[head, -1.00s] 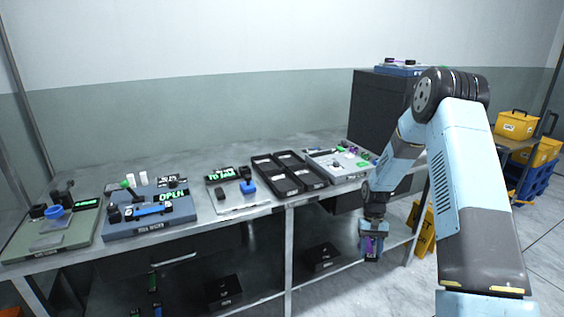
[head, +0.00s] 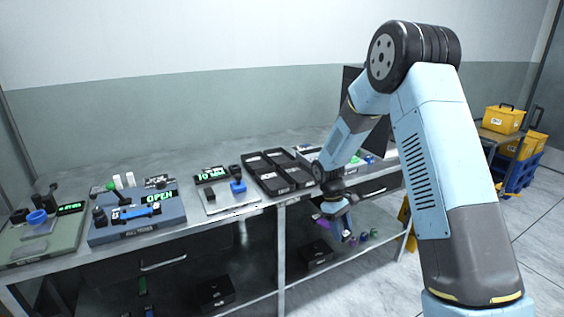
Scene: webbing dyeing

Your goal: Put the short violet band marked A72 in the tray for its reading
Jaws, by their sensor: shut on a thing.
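My gripper (head: 343,226) hangs below my forearm, in front of the right part of the bench and below the level of its top. It is shut on a small violet band (head: 321,222), which shows at its left side. The mark on the band is too small to read. Black trays (head: 250,167) with several compartments stand side by side on the bench top, up and to the left of my gripper. Their labels are too small to read.
A blue device (head: 172,231) with a green "OPEN" display and a pale device (head: 213,207) stand left of the trays. My arm partly hides a grey board (head: 304,152). A lower shelf (head: 262,298) holds black boxes.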

